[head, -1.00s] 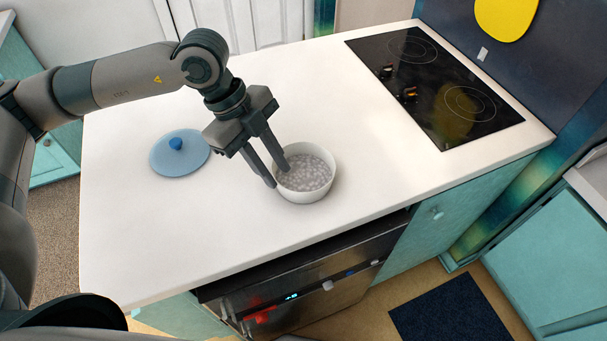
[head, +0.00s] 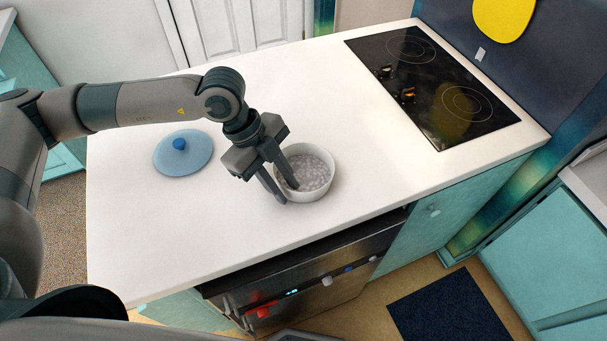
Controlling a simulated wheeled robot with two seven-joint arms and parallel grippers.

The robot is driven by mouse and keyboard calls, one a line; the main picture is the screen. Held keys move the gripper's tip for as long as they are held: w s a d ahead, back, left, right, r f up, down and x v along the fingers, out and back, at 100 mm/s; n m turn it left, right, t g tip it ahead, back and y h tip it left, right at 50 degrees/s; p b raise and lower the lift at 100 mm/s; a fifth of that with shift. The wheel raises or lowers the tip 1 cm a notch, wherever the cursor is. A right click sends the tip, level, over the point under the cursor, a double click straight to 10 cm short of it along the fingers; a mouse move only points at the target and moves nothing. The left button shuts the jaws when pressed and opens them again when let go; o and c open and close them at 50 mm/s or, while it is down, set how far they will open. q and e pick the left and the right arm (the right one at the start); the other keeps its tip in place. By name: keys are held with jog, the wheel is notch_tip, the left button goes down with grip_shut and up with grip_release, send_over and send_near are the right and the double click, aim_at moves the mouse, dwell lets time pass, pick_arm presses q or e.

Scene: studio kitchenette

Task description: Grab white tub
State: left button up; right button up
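The white tub (head: 316,191) stands upright on the white counter in the head view, with grey speckled contents showing inside. My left gripper (head: 287,194) is at the tub's left wall, pointing down. Its two fingers are apart, one inside the tub and one outside, so the wall is between them. I cannot tell whether the fingers press on the wall. My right gripper is not in view.
A blue lid (head: 184,153) with a darker knob lies on the counter (head: 180,230) left of the tub. A black cooktop (head: 435,85) is at the back right. An oven (head: 310,270) is below the counter's front edge. The counter around the tub is clear.

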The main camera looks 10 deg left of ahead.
pick_arm(q)
jog(key=shift+c, duration=0.7)
grip_shut()
jog(key=shift+r, duration=0.15)
